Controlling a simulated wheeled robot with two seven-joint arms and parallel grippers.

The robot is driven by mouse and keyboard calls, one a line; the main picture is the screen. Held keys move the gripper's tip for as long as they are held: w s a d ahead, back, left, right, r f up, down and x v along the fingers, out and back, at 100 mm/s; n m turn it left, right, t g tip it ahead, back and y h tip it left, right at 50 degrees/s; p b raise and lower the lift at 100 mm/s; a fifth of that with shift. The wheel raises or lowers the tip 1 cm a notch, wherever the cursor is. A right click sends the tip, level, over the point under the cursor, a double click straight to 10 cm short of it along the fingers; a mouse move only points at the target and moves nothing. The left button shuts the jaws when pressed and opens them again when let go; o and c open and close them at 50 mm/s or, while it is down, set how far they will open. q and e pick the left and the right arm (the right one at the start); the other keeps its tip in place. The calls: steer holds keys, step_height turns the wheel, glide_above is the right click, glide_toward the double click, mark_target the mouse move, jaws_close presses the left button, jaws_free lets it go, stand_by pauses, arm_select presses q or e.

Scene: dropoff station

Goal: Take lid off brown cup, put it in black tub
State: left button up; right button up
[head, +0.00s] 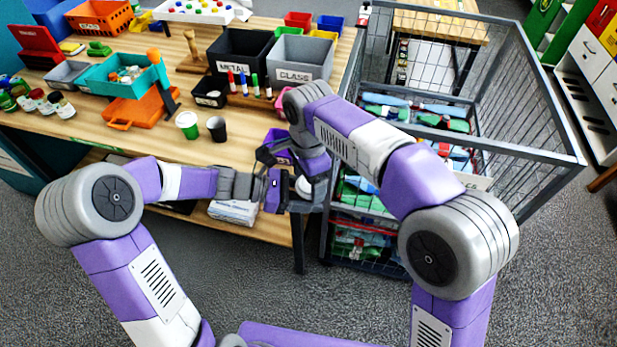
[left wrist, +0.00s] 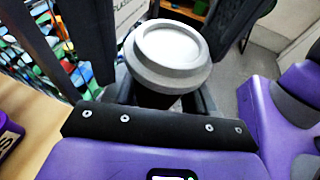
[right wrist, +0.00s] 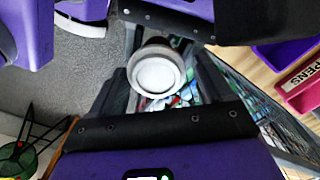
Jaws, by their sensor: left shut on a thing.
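The brown cup (left wrist: 150,98) is held in my left gripper (head: 290,190), shut on its body, over the aisle between the table and the wire cart. A pale grey-white lid (left wrist: 170,52) sits on the cup; it also shows in the right wrist view (right wrist: 155,74). Little of the cup's body is visible. My right gripper (right wrist: 165,88) is open, its fingers on either side of the lid with gaps showing. In the head view the right gripper is close to the left one. A black tub (head: 238,48) labelled METAL stands at the back of the table; a small black tub (head: 210,91) stands nearer.
A green-white cup (head: 187,124) and a dark cup (head: 216,129) stand near the front. The wire cart (head: 545,120) is close on the right. The front tabletop has bare wood.

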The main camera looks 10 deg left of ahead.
arm_select(q)
steer(key=shift+s, duration=0.1)
arm_select(e)
steer(key=c, duration=0.8)
arm_select(q)
steer(key=shift+d, duration=0.1)
arm_select(e)
steer(key=shift+r, duration=0.15)
steer(key=shift+a+r, duration=0.1)
steer(key=shift+r, duration=0.85)
